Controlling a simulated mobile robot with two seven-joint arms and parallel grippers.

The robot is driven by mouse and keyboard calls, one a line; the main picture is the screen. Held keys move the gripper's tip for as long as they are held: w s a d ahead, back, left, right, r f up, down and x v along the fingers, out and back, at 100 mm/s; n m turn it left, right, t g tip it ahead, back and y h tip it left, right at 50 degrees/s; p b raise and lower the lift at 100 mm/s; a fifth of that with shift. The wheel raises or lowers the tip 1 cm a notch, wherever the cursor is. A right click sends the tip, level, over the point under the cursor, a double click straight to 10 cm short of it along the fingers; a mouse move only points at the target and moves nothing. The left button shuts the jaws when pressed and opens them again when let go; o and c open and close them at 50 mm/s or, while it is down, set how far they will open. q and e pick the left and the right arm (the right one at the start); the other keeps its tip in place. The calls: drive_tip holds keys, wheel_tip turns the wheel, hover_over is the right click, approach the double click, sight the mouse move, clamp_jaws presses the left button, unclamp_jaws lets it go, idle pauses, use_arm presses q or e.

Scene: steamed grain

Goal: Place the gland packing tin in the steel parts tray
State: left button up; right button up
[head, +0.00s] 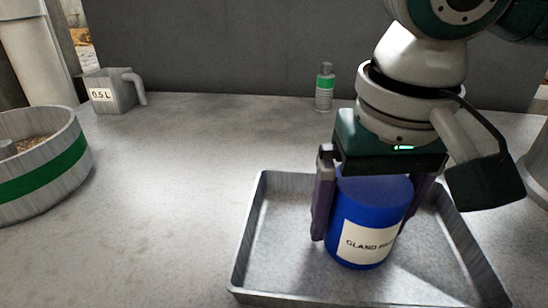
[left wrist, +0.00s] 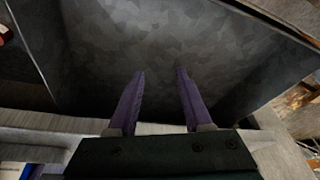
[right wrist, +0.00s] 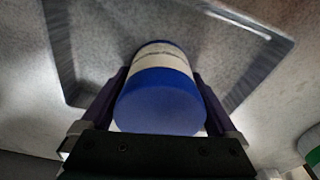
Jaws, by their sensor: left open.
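The gland packing tin (head: 372,225) is a blue cylinder with a cream label, partly readable as "GLAND". It is upright within the walls of the grey steel parts tray (head: 254,225); I cannot tell whether its base touches the tray floor. My right gripper (head: 368,222) points down from above, with one purple finger on each side of the tin, shut on it. The right wrist view shows the tin's blue top (right wrist: 160,105) between the fingers. My left gripper (left wrist: 160,85) is open and empty in the left wrist view, facing a dark grey mottled surface.
A round grey container with a green band (head: 45,172) stands at the left. A 0.5 L jug (head: 110,92) and a small green-labelled bottle (head: 325,90) stand at the back. The counter (head: 170,190) is clear between the round container and the tray.

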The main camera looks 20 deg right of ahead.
drive_tip(key=shift+o, duration=0.2)
drive_tip(key=shift+r, duration=0.25)
drive_tip(key=r+p, duration=0.1)
drive_tip(key=r, duration=0.2)
drive_tip(key=r+p, duration=0.2)
drive_tip(key=r, duration=0.2)
drive_tip(key=s+r+p, duration=0.1)
drive_tip(key=r, duration=0.3)
drive_tip(key=shift+a, duration=0.25)
drive_tip(key=shift+s+r+p, duration=0.15)
drive_tip(key=shift+r+p, duration=0.2)
drive_tip(key=shift+r, duration=0.05)
